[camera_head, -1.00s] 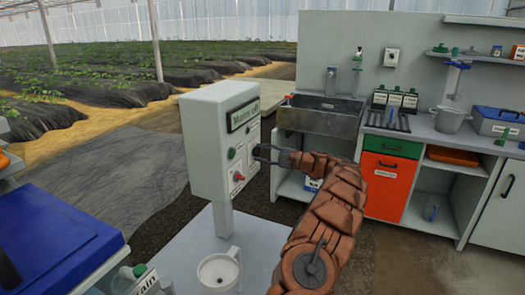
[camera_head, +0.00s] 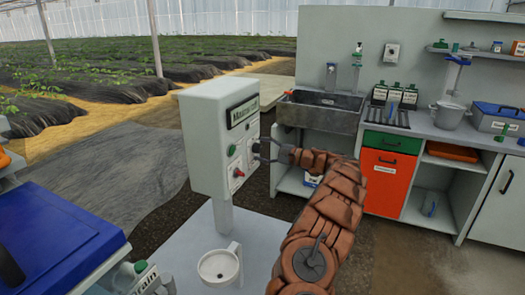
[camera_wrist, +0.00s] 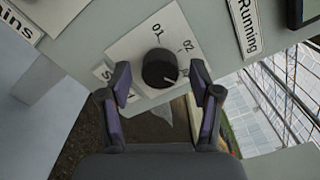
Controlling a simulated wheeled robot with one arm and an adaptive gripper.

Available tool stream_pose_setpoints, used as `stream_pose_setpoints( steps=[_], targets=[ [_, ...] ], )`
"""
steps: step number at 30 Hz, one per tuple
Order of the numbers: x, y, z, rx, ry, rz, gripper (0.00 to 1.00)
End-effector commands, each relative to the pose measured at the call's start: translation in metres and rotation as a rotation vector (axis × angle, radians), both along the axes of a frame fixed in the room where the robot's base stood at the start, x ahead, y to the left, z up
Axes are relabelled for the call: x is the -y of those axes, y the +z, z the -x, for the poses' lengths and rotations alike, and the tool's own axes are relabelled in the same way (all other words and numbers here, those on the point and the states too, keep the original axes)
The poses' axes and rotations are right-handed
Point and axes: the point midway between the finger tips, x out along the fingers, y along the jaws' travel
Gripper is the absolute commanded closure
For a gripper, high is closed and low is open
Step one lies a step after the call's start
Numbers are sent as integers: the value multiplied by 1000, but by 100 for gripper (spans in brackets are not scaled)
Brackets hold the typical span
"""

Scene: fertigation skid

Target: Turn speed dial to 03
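The speed dial (camera_wrist: 159,68) is a round black knob on a white plate (camera_wrist: 125,50) in the wrist view. The plate shows 01 and 02; a label at its lower left is partly hidden by a finger. The dial's pale pointer mark faces the lower right in the picture, past 02, toward the right finger; no number is readable there. My gripper (camera_wrist: 161,92) is open, with one finger on each side of the dial and visible gaps between. In the head view my gripper (camera_head: 262,150) is at the right side of the control box (camera_head: 205,145).
The box front carries a display (camera_head: 243,112), a green button (camera_head: 232,150) and a red knob (camera_head: 238,173). A sink (camera_head: 320,112) and an orange-fronted cabinet (camera_head: 383,180) stand behind my arm.

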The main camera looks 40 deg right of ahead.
Motion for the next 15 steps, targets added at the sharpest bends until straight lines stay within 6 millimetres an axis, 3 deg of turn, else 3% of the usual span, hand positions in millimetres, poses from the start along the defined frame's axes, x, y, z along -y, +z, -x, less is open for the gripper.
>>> stream_pose_setpoints(
  steps=[10, 15],
  targets=[
    [2, 0, 3, 1, 1, 1, 35],
    [13, 2, 21, 3, -2, 0, 35]
  ],
)
